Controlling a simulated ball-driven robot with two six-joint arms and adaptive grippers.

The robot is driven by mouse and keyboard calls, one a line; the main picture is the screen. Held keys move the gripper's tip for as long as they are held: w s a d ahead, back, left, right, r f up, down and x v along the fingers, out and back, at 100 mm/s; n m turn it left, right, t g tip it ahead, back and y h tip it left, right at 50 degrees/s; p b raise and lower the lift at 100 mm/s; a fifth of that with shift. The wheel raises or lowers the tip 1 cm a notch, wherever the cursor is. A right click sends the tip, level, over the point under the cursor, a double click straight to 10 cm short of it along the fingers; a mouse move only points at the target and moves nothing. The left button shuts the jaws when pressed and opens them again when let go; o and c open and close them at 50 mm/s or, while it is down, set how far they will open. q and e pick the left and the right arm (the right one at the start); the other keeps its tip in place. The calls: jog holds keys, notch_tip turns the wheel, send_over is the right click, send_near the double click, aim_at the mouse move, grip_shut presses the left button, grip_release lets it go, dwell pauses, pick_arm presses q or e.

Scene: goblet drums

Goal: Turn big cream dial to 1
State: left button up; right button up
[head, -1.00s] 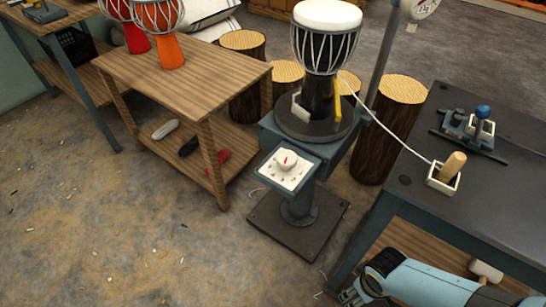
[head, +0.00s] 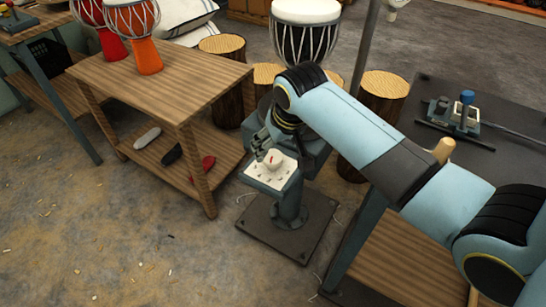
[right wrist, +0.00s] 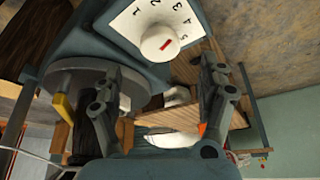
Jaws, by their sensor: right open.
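The cream dial (head: 274,161) sits on a white numbered plate (head: 285,178) on top of a teal pedestal. It also shows in the right wrist view as a round cream knob (right wrist: 158,43) with a red mark. Several printed numbers surround it there; I cannot surely tell which one the mark faces. My right gripper (head: 262,147) is beside the dial at the plate's far left edge, apart from it. In the right wrist view the right gripper (right wrist: 160,78) has its fingers spread wide and empty, with the dial just above the gap. My left gripper is not in view.
A goblet drum (head: 305,35) stands behind the pedestal, partly hidden by my right arm. A wooden table (head: 165,75) with red and orange drums is at left. A dark bench (head: 480,165) is at right. Log stools (head: 385,92) stand behind.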

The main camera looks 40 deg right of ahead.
aim_at(273, 156)
jog(key=b+x, duration=0.1)
jog(key=x, duration=0.5)
jog(key=shift+w+f+b, duration=0.1)
jog(key=shift+f+b, duration=0.25)
jog(key=shift+b, duration=0.05)
jog(key=shift+c, duration=0.4)
jog(key=c, duration=1.1)
jog(key=shift+r, duration=0.1)
